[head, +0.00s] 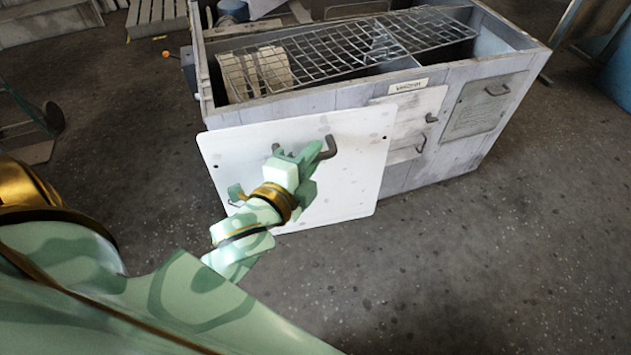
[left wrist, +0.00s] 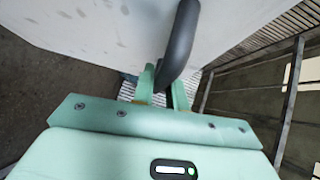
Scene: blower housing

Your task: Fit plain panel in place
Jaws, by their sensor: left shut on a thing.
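The plain panel (head: 350,180) is a white, flat, squarish plate with a dark handle (head: 328,148) and small dark holes near its corners. It stands near upright in front of the left part of the blower housing (head: 345,100) and hides that part of its front. I cannot tell whether it touches the housing. My left gripper (head: 300,158) is shut on the panel's handle. In the left wrist view the dark handle (left wrist: 178,45) rises between the two fingers, with the white panel (left wrist: 90,25) behind. My right gripper is not in view.
The housing's front has a white panel (head: 412,108) with handles and a grey panel (head: 484,108) with a handle on the right. A wire grating (head: 340,50) lies over its open top. A blue drum (head: 618,75) stands at far right. The floor in front is clear.

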